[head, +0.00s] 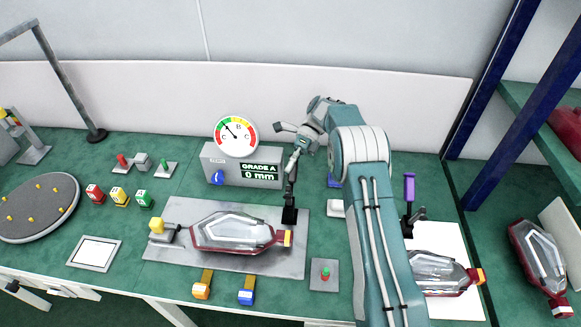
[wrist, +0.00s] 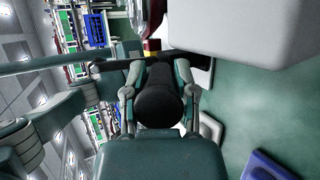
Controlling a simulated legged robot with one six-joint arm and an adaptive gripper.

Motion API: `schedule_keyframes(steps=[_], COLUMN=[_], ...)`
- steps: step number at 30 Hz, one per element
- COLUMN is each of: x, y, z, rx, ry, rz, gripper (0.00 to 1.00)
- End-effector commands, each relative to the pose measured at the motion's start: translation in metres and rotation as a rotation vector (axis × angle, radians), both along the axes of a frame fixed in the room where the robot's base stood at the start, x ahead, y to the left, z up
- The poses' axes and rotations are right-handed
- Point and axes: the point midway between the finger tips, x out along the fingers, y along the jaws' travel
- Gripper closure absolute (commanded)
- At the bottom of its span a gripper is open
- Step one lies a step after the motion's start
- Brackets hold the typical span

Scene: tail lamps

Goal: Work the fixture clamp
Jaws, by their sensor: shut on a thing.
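The fixture clamp (head: 290,214) has a black base at the right end of the grey fixture plate (head: 185,258), with its lever standing upright. My gripper (head: 299,146) is at the top of that lever, high above the plate. In the wrist view my gripper (wrist: 160,80) has its fingers on both sides of a dark, rounded clamp handle (wrist: 158,108) and is shut on it. A red-rimmed tail lamp (head: 235,232) lies on the plate, its right end near the clamp base. My gripper partly hides the handle in the head view.
A gauge box (head: 243,163) reading "GRADE A 0 mm" stands close behind the clamp. A second clamp with a purple handle (head: 409,188) is at the right, beside another tail lamp (head: 440,272). A red-green button (head: 325,273) sits front right of the plate. A round turntable (head: 38,207) is far left.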

Motion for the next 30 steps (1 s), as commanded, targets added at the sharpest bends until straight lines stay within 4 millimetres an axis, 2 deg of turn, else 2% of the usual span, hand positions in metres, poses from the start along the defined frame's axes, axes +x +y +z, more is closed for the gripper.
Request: schedule_keyframes(steps=[5,6,8,9,25,28,30], x=[0.002,0.002,0.002,0.001,0.001,0.011,0.024], y=[0.000,0.000,0.000,0.000,-0.001,-0.009,-0.021], z=[-0.002,-0.002,-0.002,-0.002,0.000,0.008,0.018], rx=[-0.001,-0.001,-0.002,-0.002,0.002,0.038,0.088], ry=[-0.009,-0.009,-0.009,-0.008,-0.012,-0.076,-0.171], rz=[-0.006,-0.006,-0.007,-0.007,-0.006,-0.032,-0.067], gripper=[1.00,0.59,0.32,0.29,0.29,0.29,0.29])
